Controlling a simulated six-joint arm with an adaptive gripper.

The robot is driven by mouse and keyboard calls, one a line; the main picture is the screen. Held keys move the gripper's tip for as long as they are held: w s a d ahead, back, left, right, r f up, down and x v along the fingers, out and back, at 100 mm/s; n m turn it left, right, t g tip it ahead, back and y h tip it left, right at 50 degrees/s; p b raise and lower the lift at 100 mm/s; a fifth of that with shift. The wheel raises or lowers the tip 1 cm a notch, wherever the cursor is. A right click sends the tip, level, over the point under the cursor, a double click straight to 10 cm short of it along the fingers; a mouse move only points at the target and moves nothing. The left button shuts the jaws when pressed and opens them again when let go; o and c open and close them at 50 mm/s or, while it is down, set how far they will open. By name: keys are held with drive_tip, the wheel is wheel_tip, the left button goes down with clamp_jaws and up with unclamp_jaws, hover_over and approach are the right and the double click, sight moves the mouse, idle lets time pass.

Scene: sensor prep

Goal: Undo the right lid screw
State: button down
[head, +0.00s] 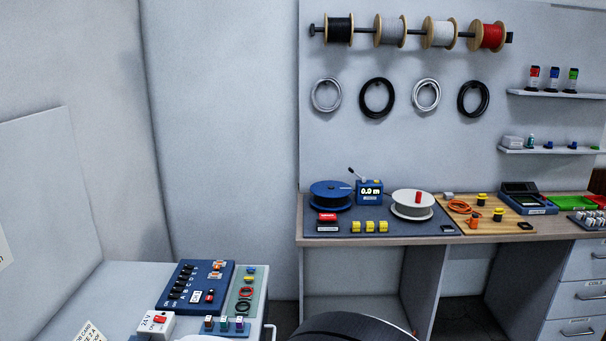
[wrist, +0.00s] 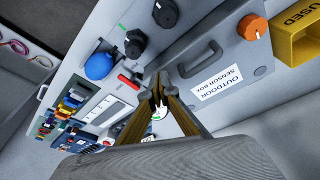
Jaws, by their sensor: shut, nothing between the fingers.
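In the wrist view a grey box lid (wrist: 222,58) carries a label reading "OUTDOOR SENSOR BOX" (wrist: 217,82) and a dark handle (wrist: 200,62). An orange knob (wrist: 253,27) sits near the lid's upper right corner; it may be a lid screw, but I cannot tell whether it is the right one. My gripper (wrist: 160,92) is shut and empty, its brown fingers reaching in front of the lid's left side. It is apart from the orange knob. The fingers and wrist hide part of the surface below. The head view does not show the box or my gripper.
A yellow holder marked "USED" (wrist: 298,35) stands right of the lid. Black knobs (wrist: 135,42) and a blue round part (wrist: 100,66) lie to its left. In the head view a blue panel (head: 197,286) is on the near bench; the back workbench (head: 400,240) holds spools and parts.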

drive_tip(key=shift+w+d, duration=0.2)
drive_tip(key=shift+w, duration=0.3)
drive_tip(key=shift+w+r, duration=0.1)
drive_tip(key=shift+w, duration=0.1)
idle(0.6)
drive_tip(key=shift+s+d, duration=0.1)
drive_tip(key=shift+d, duration=0.3)
idle(0.3)
drive_tip(key=v, duration=0.3)
drive_tip(key=a+v, duration=0.1)
drive_tip(key=v, duration=0.1)
drive_tip(key=shift+w+r, duration=0.25)
drive_tip(key=shift+r, duration=0.2)
idle(0.5)
drive_tip(key=shift+s+a+r, duration=0.25)
drive_tip(key=shift+s+a, duration=0.2)
drive_tip(key=shift+s, duration=0.05)
drive_tip(key=shift+s+a+r, duration=0.25)
drive_tip(key=shift+s+a, duration=0.15)
drive_tip(key=shift+s, duration=0.1)
